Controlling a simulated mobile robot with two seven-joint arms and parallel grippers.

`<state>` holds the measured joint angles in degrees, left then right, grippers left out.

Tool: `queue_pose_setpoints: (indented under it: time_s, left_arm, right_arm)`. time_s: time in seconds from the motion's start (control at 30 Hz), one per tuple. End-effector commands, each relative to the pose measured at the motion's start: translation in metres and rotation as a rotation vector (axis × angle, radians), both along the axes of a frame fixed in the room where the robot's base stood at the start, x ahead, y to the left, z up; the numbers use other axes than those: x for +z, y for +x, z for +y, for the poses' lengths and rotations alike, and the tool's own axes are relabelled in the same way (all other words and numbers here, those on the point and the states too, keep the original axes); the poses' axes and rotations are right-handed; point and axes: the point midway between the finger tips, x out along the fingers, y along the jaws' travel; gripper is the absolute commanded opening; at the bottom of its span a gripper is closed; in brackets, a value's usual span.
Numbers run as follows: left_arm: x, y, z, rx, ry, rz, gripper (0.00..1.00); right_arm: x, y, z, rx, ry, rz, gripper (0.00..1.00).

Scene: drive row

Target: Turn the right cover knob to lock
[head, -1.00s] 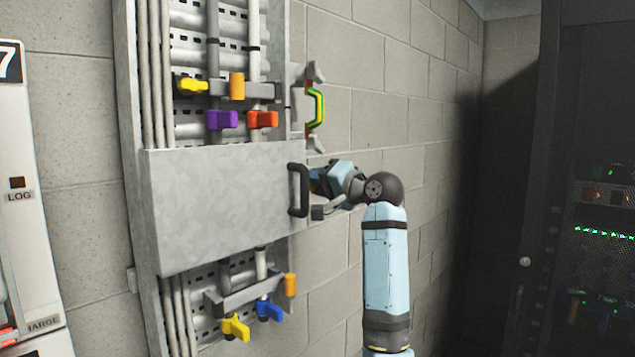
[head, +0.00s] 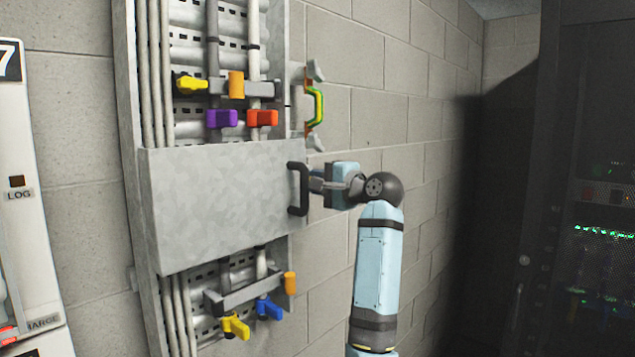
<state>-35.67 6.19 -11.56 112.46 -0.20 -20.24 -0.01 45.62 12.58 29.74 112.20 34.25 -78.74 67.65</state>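The grey cover panel (head: 220,205) is closed flat across the middle of the wall frame, with a black handle (head: 297,188) upright at its right edge. I see no knob clearly on the cover; a right knob may be hidden by the handle or my gripper. My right gripper (head: 318,184) is level and points left at the cover's right edge, just behind the handle in the picture. Its fingertips are partly hidden, so I cannot tell whether they touch anything or are open or shut. My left gripper is not in view.
Purple (head: 222,118) and red-orange (head: 262,118) valve levers sit above the cover. Yellow (head: 236,326) and blue (head: 269,309) ones sit below. A green-yellow handle (head: 318,107) juts out at the upper right. A dark rack (head: 590,200) stands far right.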

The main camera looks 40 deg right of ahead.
Motion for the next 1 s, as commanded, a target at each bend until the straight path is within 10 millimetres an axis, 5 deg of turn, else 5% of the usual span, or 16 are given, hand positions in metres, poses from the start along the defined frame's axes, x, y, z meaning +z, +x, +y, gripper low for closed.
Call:
queue_pose_setpoints:
  time_s: [0.37, 0.4, 0.43, 0.77, 1.0]
  left_arm:
    - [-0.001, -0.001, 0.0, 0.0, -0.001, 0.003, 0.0]
    - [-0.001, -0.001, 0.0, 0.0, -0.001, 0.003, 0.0]
    - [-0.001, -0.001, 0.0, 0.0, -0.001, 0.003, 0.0]
    - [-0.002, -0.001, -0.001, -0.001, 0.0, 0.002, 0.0]
    - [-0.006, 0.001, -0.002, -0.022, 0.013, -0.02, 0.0]
  right_arm:
    - [0.0, 0.0, 0.0, 0.0, 0.004, 0.0, 0.01]
    - [0.0, 0.0, 0.0, 0.0, 0.004, 0.0, 0.33]
    - [0.0, 0.0, 0.0, 0.0, 0.004, 0.0, 0.39]
    - [-0.001, -0.003, 0.0, 0.0, 0.003, -0.001, 0.39]
    - [-0.003, -0.039, -0.004, -0.003, 0.0, -0.003, 0.39]
